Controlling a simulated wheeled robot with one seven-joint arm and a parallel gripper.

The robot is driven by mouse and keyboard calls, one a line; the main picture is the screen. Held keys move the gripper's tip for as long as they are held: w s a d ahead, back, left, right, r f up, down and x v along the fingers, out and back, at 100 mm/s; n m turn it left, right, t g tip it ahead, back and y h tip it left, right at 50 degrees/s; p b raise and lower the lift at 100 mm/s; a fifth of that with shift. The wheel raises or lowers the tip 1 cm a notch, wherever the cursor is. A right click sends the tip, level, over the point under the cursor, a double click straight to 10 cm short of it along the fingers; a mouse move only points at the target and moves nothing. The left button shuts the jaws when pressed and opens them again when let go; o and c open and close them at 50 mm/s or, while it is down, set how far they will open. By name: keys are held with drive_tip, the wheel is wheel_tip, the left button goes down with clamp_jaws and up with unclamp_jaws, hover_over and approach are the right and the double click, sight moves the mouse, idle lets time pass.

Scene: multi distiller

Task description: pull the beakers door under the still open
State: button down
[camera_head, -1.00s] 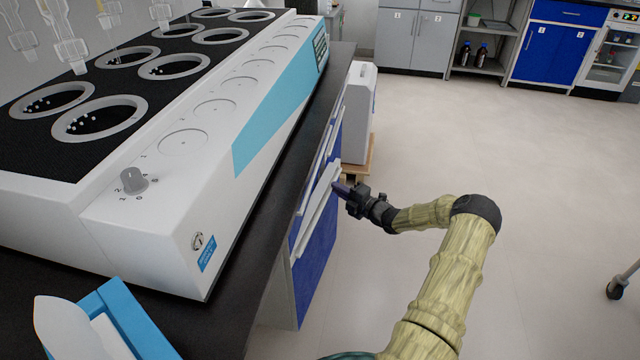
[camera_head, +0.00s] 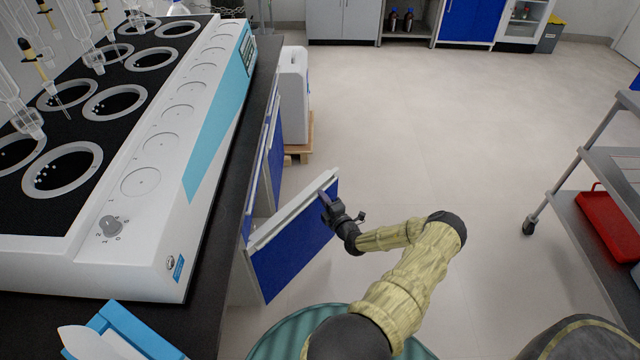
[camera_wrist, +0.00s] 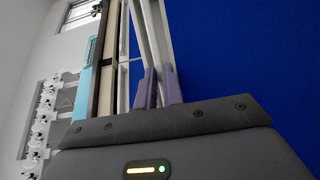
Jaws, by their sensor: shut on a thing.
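The beakers door (camera_head: 298,247) is a blue panel with a pale top edge, under the bench that carries the white and light-blue still (camera_head: 160,170). It stands swung out from the cabinet at an angle, with a gap behind it. My gripper (camera_head: 325,197) is at the top of the door near its free edge, shut on it. In the wrist view the two purple fingers (camera_wrist: 158,88) sit on either side of a thin pale strip, and the blue door face (camera_wrist: 240,60) fills the right. No label on the door is readable.
A white container (camera_head: 294,95) on a wooden base stands beyond the door along the bench. A grey wheeled cart (camera_head: 590,165) with a red tray (camera_head: 612,222) is at the right. The floor between is clear.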

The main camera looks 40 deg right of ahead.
drive_tip(key=shift+s+m+g+h+p, duration=0.3)
drive_tip(key=shift+s+m+h+p, duration=0.5)
drive_tip(key=shift+s+h+p, duration=0.8)
drive_tip(key=shift+s+y, duration=0.2)
drive_tip(key=shift+y, duration=0.2)
drive_tip(key=c, duration=1.5)
unclamp_jaws()
drive_tip(key=shift+f, duration=0.1)
drive_tip(key=v, duration=1.7)
drive_tip(key=shift+a+p, duration=0.25)
drive_tip(key=shift+p, duration=0.1)
